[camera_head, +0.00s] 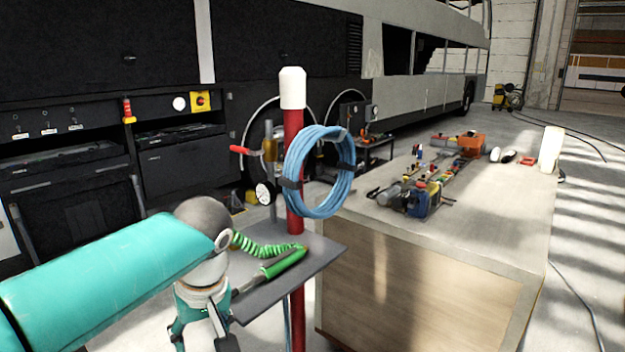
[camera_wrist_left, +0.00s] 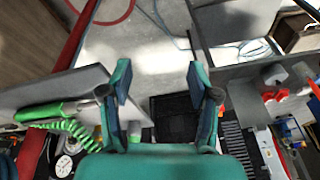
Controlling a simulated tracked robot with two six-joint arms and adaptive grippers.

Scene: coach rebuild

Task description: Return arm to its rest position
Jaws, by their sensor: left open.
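My left arm (camera_head: 110,270) is teal and comes in from the left in the head view, bending down at a dark round joint. My left gripper points downward beside the small grey shelf (camera_head: 315,255), and its lower part is cut off at the picture's bottom. In the left wrist view the left gripper (camera_wrist_left: 160,92) has its two teal fingers wide apart with nothing between them. A green-handled tool (camera_head: 285,262) with a coiled green hose (camera_head: 262,247) lies on the shelf, apart from the fingers. My right gripper is not in view.
A red post (camera_head: 293,205) with a white cap carries a blue hose coil (camera_head: 320,170) and a gauge (camera_head: 264,194). A wooden workbench (camera_head: 420,295) with several tools stands to the right. A black cabinet (camera_head: 185,165) and the coach (camera_head: 370,60) stand behind.

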